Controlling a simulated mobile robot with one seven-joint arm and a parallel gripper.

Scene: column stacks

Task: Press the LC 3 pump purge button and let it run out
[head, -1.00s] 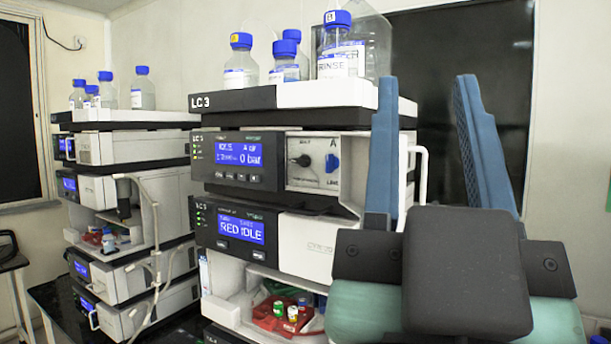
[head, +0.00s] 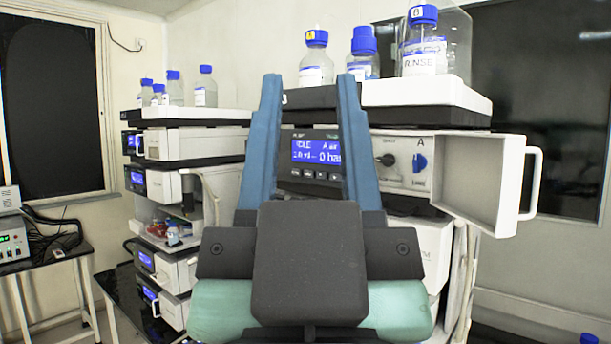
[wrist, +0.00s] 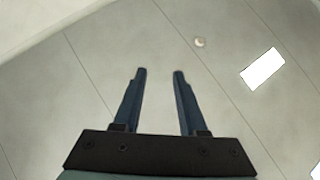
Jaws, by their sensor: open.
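The LC 3 pump is the upper module of the near stack in the head view, with a blue display (head: 316,150) that seems to read idle and 0 bar. A row of small dark keys (head: 314,174) sits under the display; their labels are too small to read, so I cannot tell which is purge. My gripper (head: 309,80) is open and empty, fingers pointing up, in front of the pump and apparently apart from it. Its fingers hide the panel's sides and its palm hides the module below.
An open white door (head: 490,172) with a handle juts out right of the pump's blue knob (head: 419,162). Capped bottles, including a rinse bottle (head: 424,58), stand on top. Another stack (head: 195,142) is at left. A side table (head: 50,255) stands farther left.

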